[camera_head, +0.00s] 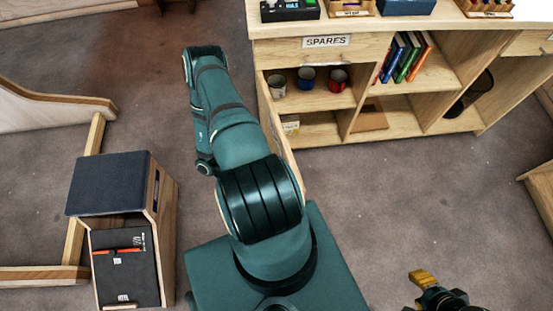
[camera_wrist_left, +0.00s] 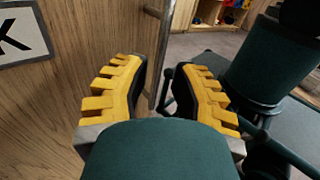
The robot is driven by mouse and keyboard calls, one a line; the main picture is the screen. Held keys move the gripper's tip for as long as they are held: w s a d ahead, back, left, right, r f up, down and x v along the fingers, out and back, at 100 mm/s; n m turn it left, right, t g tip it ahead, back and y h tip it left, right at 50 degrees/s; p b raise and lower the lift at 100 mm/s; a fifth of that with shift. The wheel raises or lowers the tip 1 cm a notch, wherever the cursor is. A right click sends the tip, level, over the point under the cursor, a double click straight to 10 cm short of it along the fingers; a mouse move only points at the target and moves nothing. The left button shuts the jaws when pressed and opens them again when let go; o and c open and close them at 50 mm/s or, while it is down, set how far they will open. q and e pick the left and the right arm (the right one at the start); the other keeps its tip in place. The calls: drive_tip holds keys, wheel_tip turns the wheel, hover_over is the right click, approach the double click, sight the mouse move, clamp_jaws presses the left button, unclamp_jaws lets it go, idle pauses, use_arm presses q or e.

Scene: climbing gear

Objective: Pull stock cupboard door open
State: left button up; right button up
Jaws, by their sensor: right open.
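The stock cupboard door (camera_head: 279,125) stands swung out from the left end of the wooden cupboard (camera_head: 391,105) in the head view, seen nearly edge-on. My left arm covers its lower part. In the left wrist view the door's wooden face (camera_wrist_left: 75,60) fills the left side, with a sign ending in "K" (camera_wrist_left: 22,34). A metal bar handle (camera_wrist_left: 166,45) stands upright beyond the gap between the fingers of my left gripper (camera_wrist_left: 160,90). That gripper is open; contact with the handle cannot be told. It is hidden in the head view. My right gripper (camera_head: 437,291) is open and empty at the lower right.
The cupboard's open shelves hold mugs (camera_head: 308,79), books (camera_head: 406,57) and a small box (camera_head: 290,125). A "SPARES" drawer (camera_head: 325,42) is above. A dark-topped wooden stand (camera_head: 109,183) is at the left, beside a wooden frame (camera_head: 40,275). Carpet (camera_head: 400,200) is clear before the cupboard.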

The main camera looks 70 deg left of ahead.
use_arm(q)
drive_tip(key=v, duration=0.6)
idle(0.5)
